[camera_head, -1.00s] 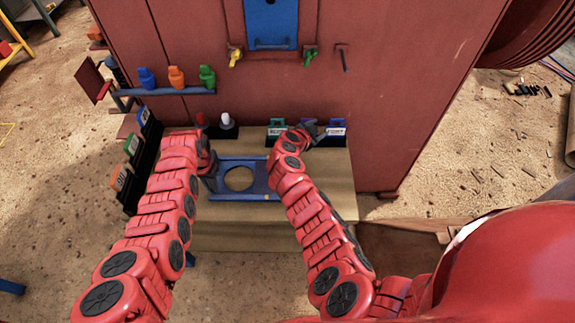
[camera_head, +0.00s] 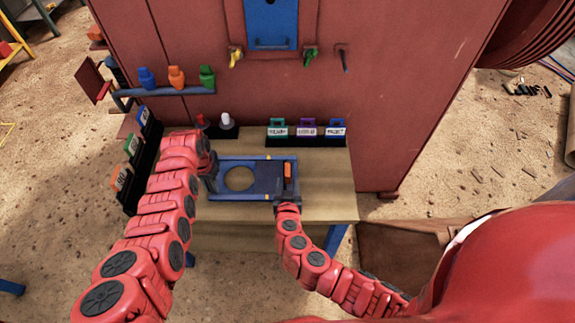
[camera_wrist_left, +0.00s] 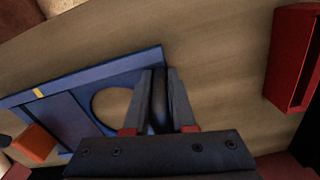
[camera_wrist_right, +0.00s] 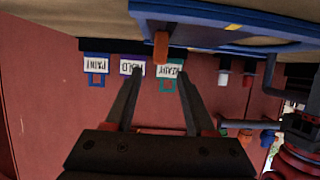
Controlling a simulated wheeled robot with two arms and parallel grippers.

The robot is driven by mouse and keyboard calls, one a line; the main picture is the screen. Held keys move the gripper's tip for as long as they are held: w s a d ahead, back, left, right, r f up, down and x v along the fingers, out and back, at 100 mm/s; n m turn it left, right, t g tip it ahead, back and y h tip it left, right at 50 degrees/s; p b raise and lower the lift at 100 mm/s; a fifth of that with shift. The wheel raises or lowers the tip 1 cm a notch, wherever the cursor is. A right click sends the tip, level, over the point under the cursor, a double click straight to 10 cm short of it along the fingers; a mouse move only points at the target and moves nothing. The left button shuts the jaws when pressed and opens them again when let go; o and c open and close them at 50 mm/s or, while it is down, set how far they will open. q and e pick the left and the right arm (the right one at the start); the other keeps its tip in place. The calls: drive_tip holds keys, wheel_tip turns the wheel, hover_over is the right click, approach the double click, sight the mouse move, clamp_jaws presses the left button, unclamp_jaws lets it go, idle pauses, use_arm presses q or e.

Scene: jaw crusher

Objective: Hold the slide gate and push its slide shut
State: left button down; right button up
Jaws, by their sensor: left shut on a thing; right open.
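The slide gate is a blue frame (camera_head: 232,193) lying flat on the wooden bench, with its round opening uncovered on the left. Its dark blue slide (camera_head: 267,180) lies in the right part of the frame. An orange handle (camera_head: 288,170) stands at the slide's right end. My left gripper (camera_head: 209,180) is shut on the dark grip bar (camera_wrist_left: 159,105) at the frame's left end. My right gripper (camera_wrist_right: 156,88) is open and empty. In the head view it is at the gate's front right, near the orange handle (camera_wrist_right: 160,47), with its fingers largely hidden by the wrist.
Green, purple and blue labelled cards (camera_head: 307,130) stand in a black rack at the bench's back. A red and a white knob (camera_head: 227,121) stand to their left. More cards (camera_head: 132,146) line the left edge. A red machine wall rises behind. The bench's right end (camera_head: 328,185) is clear.

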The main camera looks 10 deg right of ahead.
sight(287, 166)
drive_tip(key=x, duration=1)
drive_tip(key=shift+w+d+f, duration=0.2)
drive_tip(key=shift+w+f, duration=0.05)
drive_tip(key=shift+c, duration=0.2)
clamp_jaws()
drive_tip(key=shift+a, duration=0.1)
idle(1.0)
